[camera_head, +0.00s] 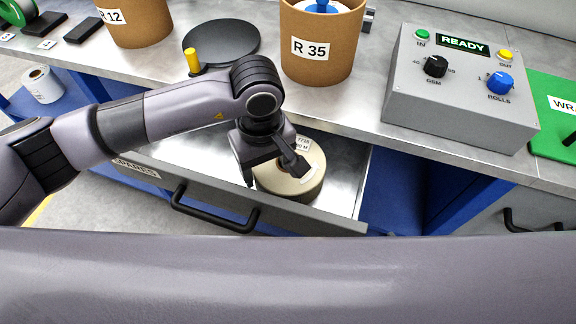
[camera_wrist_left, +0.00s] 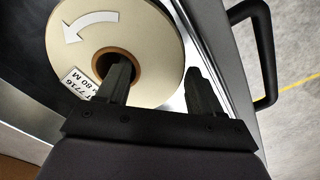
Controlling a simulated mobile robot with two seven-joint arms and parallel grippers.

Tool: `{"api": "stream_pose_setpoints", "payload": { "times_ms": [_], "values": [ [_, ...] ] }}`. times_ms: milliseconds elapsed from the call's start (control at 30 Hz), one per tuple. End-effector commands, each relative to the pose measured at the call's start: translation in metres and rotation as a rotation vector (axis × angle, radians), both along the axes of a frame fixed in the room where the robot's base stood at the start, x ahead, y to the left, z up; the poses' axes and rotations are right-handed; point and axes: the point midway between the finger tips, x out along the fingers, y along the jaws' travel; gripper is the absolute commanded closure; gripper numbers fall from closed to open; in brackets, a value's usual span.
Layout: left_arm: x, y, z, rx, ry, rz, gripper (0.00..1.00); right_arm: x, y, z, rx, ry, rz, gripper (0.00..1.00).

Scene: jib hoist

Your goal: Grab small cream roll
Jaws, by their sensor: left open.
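The small cream roll (camera_head: 307,184) lies flat in the open drawer. In the left wrist view the roll (camera_wrist_left: 157,40) shows a brown core, a white curved arrow and a printed label. My left gripper (camera_head: 276,178) is over the roll with its jaws apart and nothing clearly held. In the left wrist view the gripper (camera_wrist_left: 156,76) has one fingertip at the core hole and the other just outside the roll's rim, near the drawer's front wall. I cannot tell how deep the fingertips reach. My right gripper is not in view.
The drawer (camera_head: 340,217) has a black front handle (camera_head: 214,213). On the counter above stand a brown roll marked R 35 (camera_head: 322,72), a dark disc (camera_head: 222,43) with a yellow post (camera_head: 192,61), and a grey control box (camera_head: 458,92). The countertop edge overhangs the drawer.

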Motion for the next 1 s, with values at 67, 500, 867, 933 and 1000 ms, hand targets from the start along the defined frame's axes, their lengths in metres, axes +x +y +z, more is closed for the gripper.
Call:
{"api": "stream_pose_setpoints", "payload": {
  "times_ms": [67,500,867,933,1000],
  "values": [
    [-0.001,0.000,-0.013,0.000,0.004,0.001,0.34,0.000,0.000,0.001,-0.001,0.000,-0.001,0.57],
    [0.000,-0.001,-0.030,-0.002,0.001,-0.001,0.44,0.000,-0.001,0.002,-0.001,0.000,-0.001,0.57],
    [0.000,-0.001,-0.029,-0.005,-0.001,0.000,1.00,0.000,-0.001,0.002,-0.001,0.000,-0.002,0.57],
    [0.000,-0.001,-0.028,-0.005,-0.001,0.000,1.00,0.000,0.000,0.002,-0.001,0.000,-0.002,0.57],
    [0.001,-0.001,-0.028,-0.004,-0.002,0.000,1.00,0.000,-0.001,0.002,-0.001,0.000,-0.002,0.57]
  ]
}}
